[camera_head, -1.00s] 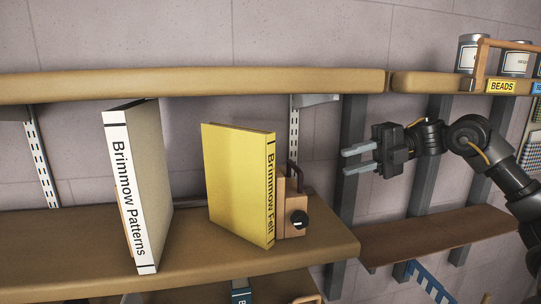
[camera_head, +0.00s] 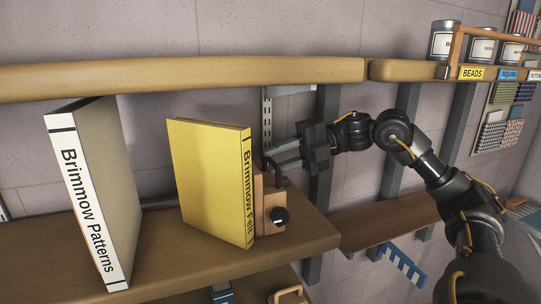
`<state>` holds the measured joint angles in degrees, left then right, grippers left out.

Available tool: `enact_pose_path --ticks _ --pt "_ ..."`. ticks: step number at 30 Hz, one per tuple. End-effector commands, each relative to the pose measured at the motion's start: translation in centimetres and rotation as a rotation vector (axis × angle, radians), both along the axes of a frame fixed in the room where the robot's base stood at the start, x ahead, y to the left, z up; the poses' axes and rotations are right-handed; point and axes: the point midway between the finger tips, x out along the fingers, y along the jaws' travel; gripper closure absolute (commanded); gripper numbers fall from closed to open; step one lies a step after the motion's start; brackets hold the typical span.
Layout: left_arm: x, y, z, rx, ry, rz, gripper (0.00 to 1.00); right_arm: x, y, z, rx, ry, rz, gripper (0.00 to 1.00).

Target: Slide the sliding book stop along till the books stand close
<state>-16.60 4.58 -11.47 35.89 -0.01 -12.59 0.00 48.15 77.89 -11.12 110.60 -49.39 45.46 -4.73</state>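The wooden sliding book stop (camera_head: 270,208) stands on the shelf board near its right end. It has a dark knob (camera_head: 279,216) on its front and a dark red handle on top, partly hidden. The yellow book "Brimmow Felt" (camera_head: 208,182) stands just left of the stop, leaning slightly. The white-spined book "Brimmow Patterns" (camera_head: 88,200) stands farther left, with a clear gap between the books. My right gripper (camera_head: 273,158) is open, its fingers at the handle from the right; whether they touch it I cannot tell. My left gripper is out of view.
The shelf board (camera_head: 185,262) is bare in front of the books. An upper shelf (camera_head: 180,74) runs above them. A lower brown shelf (camera_head: 385,222) is at right, with a blue comb-like item (camera_head: 402,262) below it. Tins (camera_head: 444,40) stand at upper right.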

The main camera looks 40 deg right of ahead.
Motion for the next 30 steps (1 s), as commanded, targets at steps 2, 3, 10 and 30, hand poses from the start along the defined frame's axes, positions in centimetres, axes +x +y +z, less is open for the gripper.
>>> enact_pose_path --ticks 2,3,10,30 --pt "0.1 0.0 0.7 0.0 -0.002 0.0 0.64 0.3 0.9 0.1 0.0 0.001 0.002 0.72" --pt "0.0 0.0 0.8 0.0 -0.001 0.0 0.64 0.4 1.2 -0.1 0.0 0.001 0.002 0.72" --pt "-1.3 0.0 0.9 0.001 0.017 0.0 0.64 0.6 1.9 -0.4 -0.001 0.0 0.0 0.72" --pt "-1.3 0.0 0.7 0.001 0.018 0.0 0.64 0.6 1.8 -0.5 -0.001 0.0 -0.001 1.0"
